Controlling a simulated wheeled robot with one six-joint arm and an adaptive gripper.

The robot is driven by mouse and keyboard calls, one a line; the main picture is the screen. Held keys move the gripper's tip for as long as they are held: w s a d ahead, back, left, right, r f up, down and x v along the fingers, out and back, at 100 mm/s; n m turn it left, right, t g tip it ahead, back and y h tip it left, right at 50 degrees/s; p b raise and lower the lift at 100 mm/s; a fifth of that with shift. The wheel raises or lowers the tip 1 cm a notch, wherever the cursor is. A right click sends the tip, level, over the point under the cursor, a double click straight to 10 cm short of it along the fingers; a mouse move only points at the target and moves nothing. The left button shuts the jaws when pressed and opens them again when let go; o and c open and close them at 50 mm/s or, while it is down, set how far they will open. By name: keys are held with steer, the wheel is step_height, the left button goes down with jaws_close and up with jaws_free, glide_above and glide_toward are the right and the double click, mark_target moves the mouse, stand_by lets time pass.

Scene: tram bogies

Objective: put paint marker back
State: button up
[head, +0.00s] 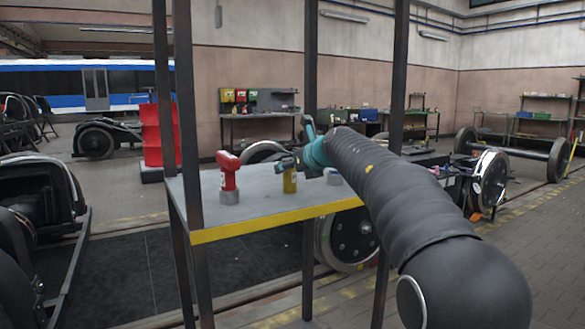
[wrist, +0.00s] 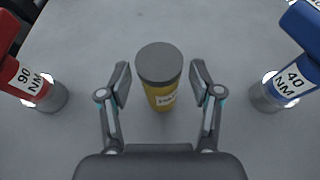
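The paint marker (wrist: 160,82), a yellow cylinder with a grey cap and a white label, stands on the grey shelf top (wrist: 150,22) in the wrist view. It also shows in the head view as a yellow body (head: 290,184), with its top partly hidden by my gripper (head: 287,163). In the wrist view my gripper (wrist: 160,78) is open. Its two fingers stand on either side of the marker, with a small gap on each side, so it is not clasped.
A red 90 NM tool (wrist: 12,60) stands left of the marker and a blue 40 NM tool (wrist: 300,62) right, both on grey bases. Dark posts (head: 183,120) frame the shelf, which has a yellow front edge (head: 275,221). A red drum (head: 152,135) stands behind.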

steer(key=shift+r, duration=0.1)
steer(key=v, duration=1.2)
